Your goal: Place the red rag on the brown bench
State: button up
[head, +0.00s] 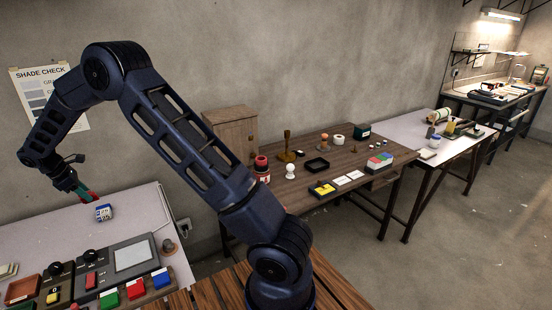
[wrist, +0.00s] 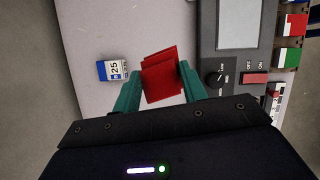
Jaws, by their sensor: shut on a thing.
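The red rag (wrist: 160,75) is a small folded piece of cloth held between the two green fingers of my gripper (wrist: 160,88) in the wrist view. In the head view my gripper (head: 82,191) is at the left, over the pale bench, and a bit of red shows at its tip. I cannot tell whether the rag touches the surface. The brown bench (head: 345,160) stands in the middle of the head view, to the right of my gripper, with part of it behind my arm.
A blue-and-white block (head: 104,213) lies beside the gripper. A control panel (head: 118,262) and coloured blocks (head: 135,287) are at the front of the pale bench (head: 50,232).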

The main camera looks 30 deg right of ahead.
jog(key=w+d+r+m+g, duration=0.1)
jog(key=d+r+m, duration=0.1)
jog(key=d, duration=1.5)
jog(key=w+d+r+m, duration=0.1)
jog(key=d, duration=1.6)
jog(key=s+d+m, duration=0.1)
jog(key=s+d, duration=0.4)
jog(key=d, duration=0.4)
jog(key=s+d+m+g, duration=0.1)
jog(key=s+d, duration=0.5)
jog(key=d, duration=0.2)
jog(key=s+d+m, duration=0.1)
jog(key=s+d, duration=0.4)
jog(key=d, duration=0.4)
notch_tip(320, 180, down, 19)
jog(key=shift+a+f, duration=0.1)
jog(key=shift+a, duration=0.05)
jog(key=shift+s+f, duration=0.1)
jog(key=shift+f, duration=0.05)
jog(key=o, duration=0.9)
jog(key=shift+o, duration=0.2)
